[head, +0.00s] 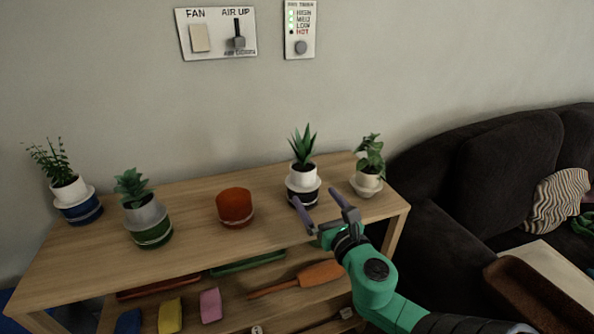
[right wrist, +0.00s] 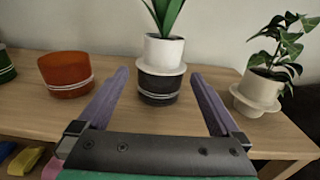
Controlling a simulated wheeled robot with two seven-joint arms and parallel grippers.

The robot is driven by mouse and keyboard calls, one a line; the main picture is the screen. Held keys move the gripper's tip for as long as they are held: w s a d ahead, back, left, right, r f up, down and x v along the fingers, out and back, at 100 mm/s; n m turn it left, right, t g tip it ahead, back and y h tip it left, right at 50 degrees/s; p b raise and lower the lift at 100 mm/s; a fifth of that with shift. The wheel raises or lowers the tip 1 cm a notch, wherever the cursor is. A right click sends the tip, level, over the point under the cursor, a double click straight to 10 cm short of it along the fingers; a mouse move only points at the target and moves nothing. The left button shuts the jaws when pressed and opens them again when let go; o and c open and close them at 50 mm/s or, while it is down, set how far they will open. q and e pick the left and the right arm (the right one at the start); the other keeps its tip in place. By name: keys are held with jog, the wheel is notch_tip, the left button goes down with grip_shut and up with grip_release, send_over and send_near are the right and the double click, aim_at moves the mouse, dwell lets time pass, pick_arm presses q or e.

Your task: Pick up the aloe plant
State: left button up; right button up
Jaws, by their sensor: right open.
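The aloe plant (head: 303,150) has spiky upright green leaves in a white pot, set on a black base with a pale stripe. It stands on the wooden shelf top (head: 185,205), towards the right. In the right wrist view the aloe's white pot (right wrist: 164,50) and black base (right wrist: 158,88) are straight ahead. My right gripper (head: 321,202) is open and empty, just in front of the base. Its two purple fingers (right wrist: 158,85) point at the base, one to each side in the picture. The aloe's leaf tips are cut off in the wrist view. My left gripper is not in view.
A leafy plant (head: 369,165) in a cream pot stands close on the aloe's right. An empty orange pot (head: 235,207) stands to the left, with two more potted plants beyond. Tools and sponges lie on the lower shelf. A dark sofa (head: 480,180) is at right.

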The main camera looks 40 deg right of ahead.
aim_at(307, 184)
jog(key=x, duration=0.3)
jog(key=shift+w+d+r, duration=0.1)
jog(key=shift+w+r, duration=0.2)
jog(key=shift+r, duration=0.1)
jog(key=x, duration=0.3)
jog(key=shift+w+d+f, duration=0.2)
jog(key=shift+w+f, duration=0.1)
jog(key=shift+w+d, duration=0.15)
jog(key=shift+w, duration=0.2)
jog(key=x, duration=0.4)
jog(key=shift+w+d, duration=0.25)
jog(key=shift+w, duration=0.1)
jog(key=shift+s+r, duration=0.1)
jog(key=shift+c, duration=1.2)
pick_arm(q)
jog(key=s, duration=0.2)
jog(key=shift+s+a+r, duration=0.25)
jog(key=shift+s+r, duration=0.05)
pick_arm(e)
jog(key=c, duration=0.6)
